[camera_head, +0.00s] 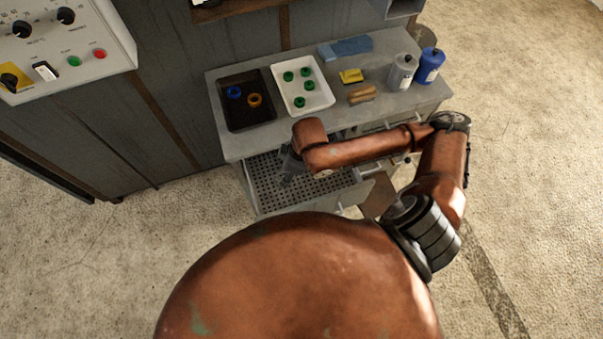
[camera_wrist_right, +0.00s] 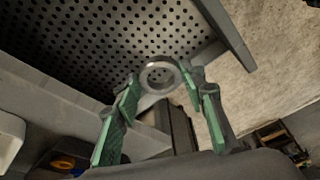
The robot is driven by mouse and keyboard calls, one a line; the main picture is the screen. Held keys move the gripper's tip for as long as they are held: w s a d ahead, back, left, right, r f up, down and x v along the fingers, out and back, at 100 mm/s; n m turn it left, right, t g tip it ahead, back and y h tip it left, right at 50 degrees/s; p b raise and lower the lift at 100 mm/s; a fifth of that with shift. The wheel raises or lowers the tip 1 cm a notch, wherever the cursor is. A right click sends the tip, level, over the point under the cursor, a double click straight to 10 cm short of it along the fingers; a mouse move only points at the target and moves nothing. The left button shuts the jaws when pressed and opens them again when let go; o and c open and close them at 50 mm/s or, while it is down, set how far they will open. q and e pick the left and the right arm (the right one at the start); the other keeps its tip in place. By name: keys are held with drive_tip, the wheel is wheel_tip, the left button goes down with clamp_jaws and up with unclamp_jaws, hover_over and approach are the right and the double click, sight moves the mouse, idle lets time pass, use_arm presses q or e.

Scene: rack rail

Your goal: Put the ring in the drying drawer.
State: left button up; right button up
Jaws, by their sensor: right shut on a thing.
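My right gripper (camera_head: 288,166) reaches over the open drying drawer (camera_head: 262,185), which has a perforated floor, at the front of the workbench. In the right wrist view the gripper (camera_wrist_right: 162,78) is shut on a grey metal ring (camera_wrist_right: 146,77), held between its green-padded fingertips. The drawer's perforated floor (camera_wrist_right: 75,40) lies behind the ring in that view; I cannot tell the exact gap between them. In the head view the ring is hidden by my arm. My left gripper is not in view.
On the bench (camera_head: 345,108) stand a dark tray (camera_head: 238,112) with a blue and an orange ring, and a white tray (camera_head: 318,98) with several green rings. A yellow block (camera_head: 351,76), a brush (camera_head: 362,94) and two bottles (camera_head: 402,72) stand to the right.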

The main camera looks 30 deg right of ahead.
drive_tip(key=shift+s+a+f+n, duration=0.1)
drive_tip(key=shift+s+f+n, duration=0.4)
drive_tip(key=shift+s+f, duration=0.25)
drive_tip(key=shift+s+f+b, duration=0.15)
drive_tip(key=shift+f+b, duration=0.05)
drive_tip(key=shift+b, duration=0.2)
drive_tip(key=w+d+f+b, duration=0.1)
drive_tip(key=d+f+b, duration=0.1)
drive_tip(key=d, duration=0.1)
hover_over(310, 171)
drive_tip(key=a, duration=0.1)
drive_tip(key=f, duration=0.5)
drive_tip(key=shift+s+a+f+b, duration=0.15)
drive_tip(key=shift+s+f+b, duration=0.1)
drive_tip(key=shift+f+b, duration=0.15)
drive_tip(key=shift+w+d+f, duration=0.2)
drive_tip(key=shift+d+f, duration=0.3)
drive_tip(key=shift+f, duration=0.15)
drive_tip(key=f, duration=0.3)
drive_tip(key=shift+w+d+f+b, duration=0.15)
drive_tip(key=shift+d+f+b, duration=0.05)
drive_tip(key=shift+f+b, duration=0.15)
drive_tip(key=shift+r, duration=0.1)
